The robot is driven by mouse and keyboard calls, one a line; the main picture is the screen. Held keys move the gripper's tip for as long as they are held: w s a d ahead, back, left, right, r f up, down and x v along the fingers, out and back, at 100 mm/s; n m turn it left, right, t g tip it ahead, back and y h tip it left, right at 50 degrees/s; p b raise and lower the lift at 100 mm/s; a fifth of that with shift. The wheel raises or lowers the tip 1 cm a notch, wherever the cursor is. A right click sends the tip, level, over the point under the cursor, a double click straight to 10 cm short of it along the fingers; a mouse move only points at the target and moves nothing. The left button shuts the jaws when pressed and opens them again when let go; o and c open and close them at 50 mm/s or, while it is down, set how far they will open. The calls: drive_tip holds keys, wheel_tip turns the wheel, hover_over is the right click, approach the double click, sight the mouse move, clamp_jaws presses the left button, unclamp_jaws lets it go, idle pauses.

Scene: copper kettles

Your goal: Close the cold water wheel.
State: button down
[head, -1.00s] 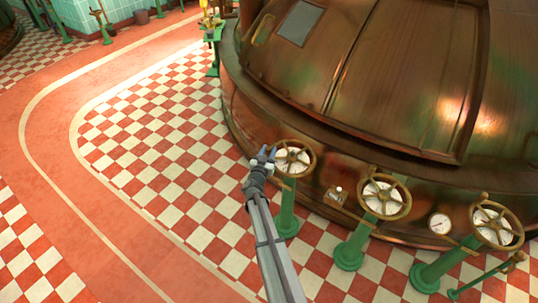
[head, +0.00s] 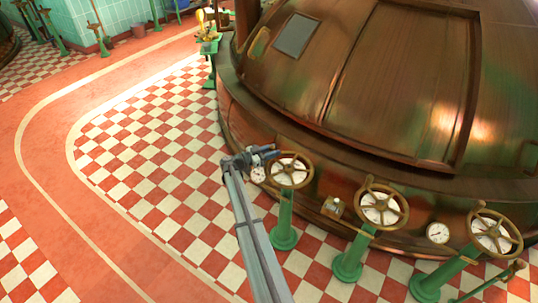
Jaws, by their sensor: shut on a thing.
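Three brass handwheels with pale faces stand on green pedestals in front of the copper kettle. I see no readable label that tells which is the cold water wheel. My gripper (head: 274,152) is at the upper left rim of the leftmost wheel (head: 289,170), pointing right. It is shut on that wheel's rim; the exact contact is small and partly hidden by the fingers. The middle wheel (head: 381,209) and the right wheel (head: 495,234) stand apart from my gripper.
The copper kettle (head: 400,80) rises close behind the wheels. A small round gauge (head: 258,174) is left of the leftmost wheel, and another gauge (head: 438,233) is between the other two. A small brass box (head: 333,207) sits between the left and middle wheels. The checkered floor (head: 150,160) at left is clear.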

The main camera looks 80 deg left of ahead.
drive_tip(key=shift+w+a+m+h, duration=0.25)
drive_tip(key=shift+a+m+h, duration=0.2)
drive_tip(key=shift+h, duration=0.15)
drive_tip(key=shift+w+d, duration=0.1)
drive_tip(key=shift+w, duration=0.15)
drive_tip(key=shift+w+a, duration=0.25)
drive_tip(key=shift+w, duration=0.55)
drive_tip(key=shift+w+a, duration=0.25)
drive_tip(key=shift+w, duration=0.6)
drive_tip(key=c, duration=0.9)
unclamp_jaws()
drive_tip(key=s+d, duration=0.2)
drive_tip(key=s, duration=1.1)
drive_tip(key=shift+s+d, duration=0.25)
drive_tip(key=shift+s, duration=0.1)
